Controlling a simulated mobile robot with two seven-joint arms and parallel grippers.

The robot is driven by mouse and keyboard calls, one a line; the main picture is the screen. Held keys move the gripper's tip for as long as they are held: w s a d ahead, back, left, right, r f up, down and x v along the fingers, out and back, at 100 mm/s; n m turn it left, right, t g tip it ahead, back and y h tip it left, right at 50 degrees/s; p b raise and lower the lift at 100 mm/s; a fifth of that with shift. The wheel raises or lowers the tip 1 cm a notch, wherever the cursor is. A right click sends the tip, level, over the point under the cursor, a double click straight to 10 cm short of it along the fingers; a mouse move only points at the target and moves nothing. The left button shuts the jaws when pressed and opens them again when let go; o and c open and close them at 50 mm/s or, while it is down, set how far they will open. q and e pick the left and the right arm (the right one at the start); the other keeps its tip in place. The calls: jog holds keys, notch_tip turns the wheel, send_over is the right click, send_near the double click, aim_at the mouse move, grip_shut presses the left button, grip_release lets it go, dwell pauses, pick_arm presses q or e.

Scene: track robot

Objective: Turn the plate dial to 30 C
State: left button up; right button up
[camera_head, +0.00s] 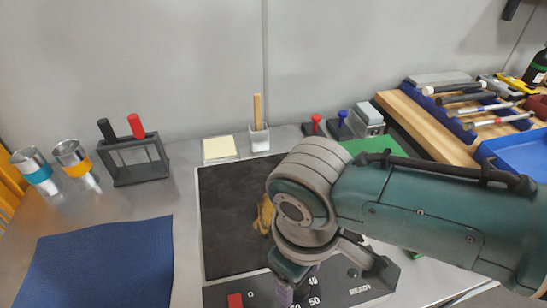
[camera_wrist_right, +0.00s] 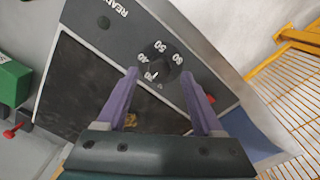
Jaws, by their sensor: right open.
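The plate (camera_head: 225,235) is a dark, flat square with a grey control panel (camera_head: 365,290) along its near edge, marked READY. In the right wrist view the round black dial (camera_wrist_right: 157,62) on the panel shows white numbers, including 40, 50 and 60. A short white mark shows on its lower part, near what looks like 30; the exact setting is too small to tell. My right gripper (camera_wrist_right: 160,76) has two purple fingers, open, one on each side of the dial. I cannot tell whether they touch it. In the head view my right arm hides most of the dial. My left gripper is out of view.
A red switch (camera_head: 235,300) sits on the panel's left. A yellowish object (camera_head: 265,215) lies on the plate. A blue mat (camera_head: 100,262) lies left, with metal cups (camera_head: 72,158) and a rack (camera_head: 137,162) behind. A wooden board with tools (camera_head: 430,125) is at right.

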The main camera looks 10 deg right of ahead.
notch_tip(320, 180, up, 8)
jog(key=p, duration=0.2)
jog(key=shift+s+a+f, duration=0.15)
jog(key=shift+f, duration=0.1)
